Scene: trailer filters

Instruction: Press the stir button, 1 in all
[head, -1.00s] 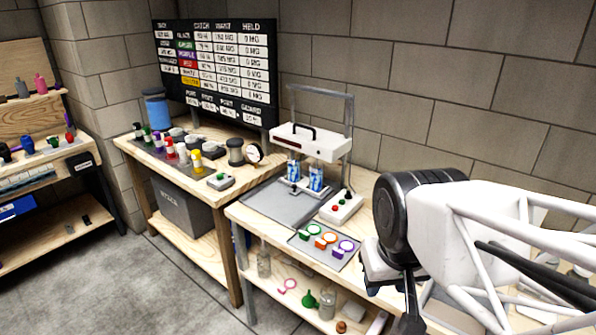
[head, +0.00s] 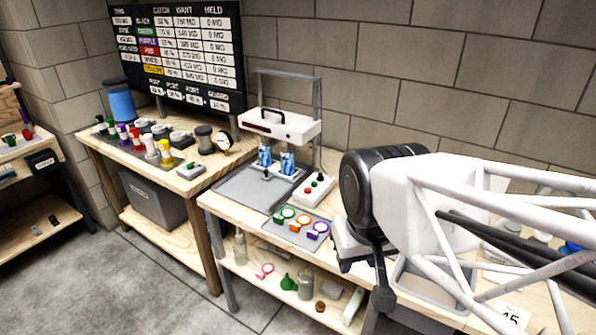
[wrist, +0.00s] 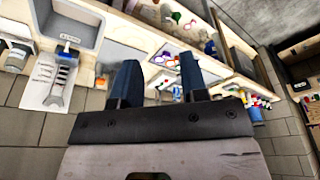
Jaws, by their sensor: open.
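A small white control box (head: 314,188) with red and green buttons sits on the wooden bench, to the right of the stirring stand. Its labels are too small to read, so I cannot tell which button is the stir button. The stand has a white head (head: 282,125) on a grey frame. Two blue-patterned vessels (head: 265,156) stand beneath the head. My gripper shows in the wrist view (wrist: 159,82) with its two dark blue fingers apart and nothing between them. In the head view it hangs right of the control box, apart from it, and its fingertips are unclear.
A grey mat (head: 296,227) with green, orange and purple rings lies in front of the control box. A grey basin (head: 430,287) is set in the bench at right. Bottles and dark containers crowd the left bench (head: 190,180). A dark board (head: 178,52) stands behind it.

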